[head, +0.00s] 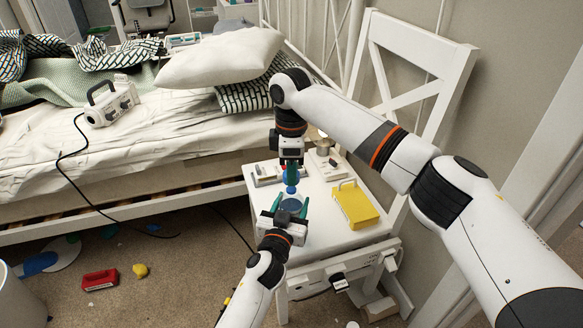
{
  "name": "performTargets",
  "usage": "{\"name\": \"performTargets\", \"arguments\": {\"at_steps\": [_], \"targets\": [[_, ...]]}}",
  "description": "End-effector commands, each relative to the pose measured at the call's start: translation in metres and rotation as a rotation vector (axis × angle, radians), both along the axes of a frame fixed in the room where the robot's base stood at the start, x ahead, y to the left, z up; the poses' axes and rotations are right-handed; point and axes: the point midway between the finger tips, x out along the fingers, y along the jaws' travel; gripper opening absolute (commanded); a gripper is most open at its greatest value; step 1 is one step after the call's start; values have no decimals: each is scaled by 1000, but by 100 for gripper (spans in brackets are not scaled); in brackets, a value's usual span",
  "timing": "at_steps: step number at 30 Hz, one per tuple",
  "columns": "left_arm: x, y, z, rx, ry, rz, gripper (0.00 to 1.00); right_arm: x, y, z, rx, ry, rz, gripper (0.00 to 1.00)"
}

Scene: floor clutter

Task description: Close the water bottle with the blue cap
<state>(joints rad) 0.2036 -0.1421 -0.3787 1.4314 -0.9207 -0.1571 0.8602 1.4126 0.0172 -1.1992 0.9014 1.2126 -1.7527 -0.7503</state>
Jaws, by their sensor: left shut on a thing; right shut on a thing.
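The water bottle (291,205), bluish and small in the picture, stands over the white chair seat between the green fingers of my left gripper (290,208), which is shut on it. My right gripper (291,174) points down from above and is shut on the blue cap (291,189). The cap is right above the bottle in the picture. I cannot tell whether cap and bottle touch. The lower part of the bottle is hidden by my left gripper.
The bed (170,130) lies to the left. A red object (100,280) and a yellow lump (140,270) lie on the carpet.

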Motion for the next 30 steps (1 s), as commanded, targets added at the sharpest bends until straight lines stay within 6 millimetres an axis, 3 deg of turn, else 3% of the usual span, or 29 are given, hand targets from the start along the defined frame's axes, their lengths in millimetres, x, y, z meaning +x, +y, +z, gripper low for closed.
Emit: {"name": "performTargets", "arguments": {"at_steps": [13,30], "targets": [[0,0,0,1,0,0,14,0,0,-18,-1,2,0,12],[0,0,0,1,1,0,14,0,0,-19,-1,1,0,12]]}}
